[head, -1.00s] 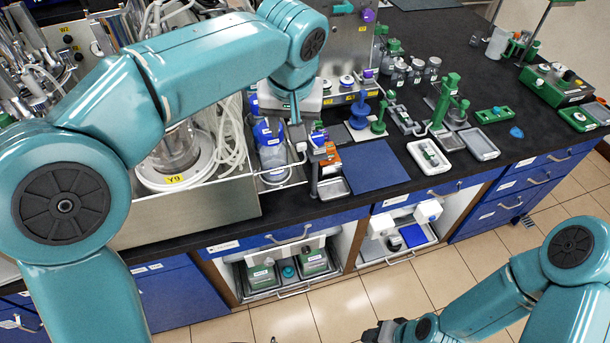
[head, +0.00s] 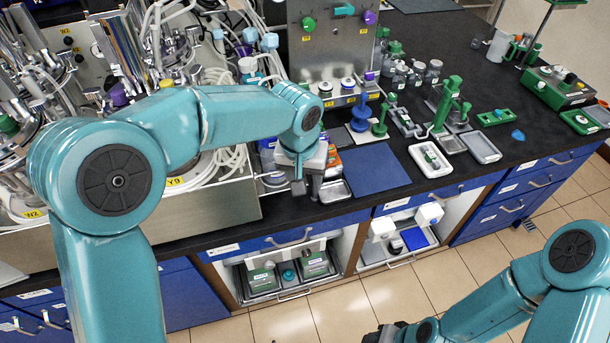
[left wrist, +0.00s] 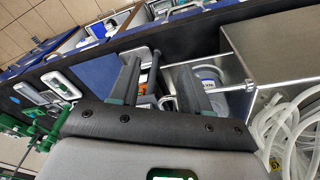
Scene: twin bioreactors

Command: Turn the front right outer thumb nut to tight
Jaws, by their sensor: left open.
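My left gripper (head: 302,186) hangs over the front edge of the black bench, pointing down, between the steel tray and the blue mat. In the left wrist view its two fingers (left wrist: 156,92) are apart with nothing held between them. The twin bioreactors' steel tray (head: 215,212) stands on the left of the bench, full of metal rods, coiled white tubing and a glass vessel partly hidden by my left arm. I cannot pick out the front right outer thumb nut in either view. My right gripper (head: 388,333) shows only in part at the bottom edge, low over the floor.
A blue mat (head: 375,170) lies right of my left gripper. A steel panel (head: 335,45) with coloured knobs stands behind it. A white tray (head: 432,159) and a green stand (head: 447,103) are further right. Open shelves lie below the bench edge.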

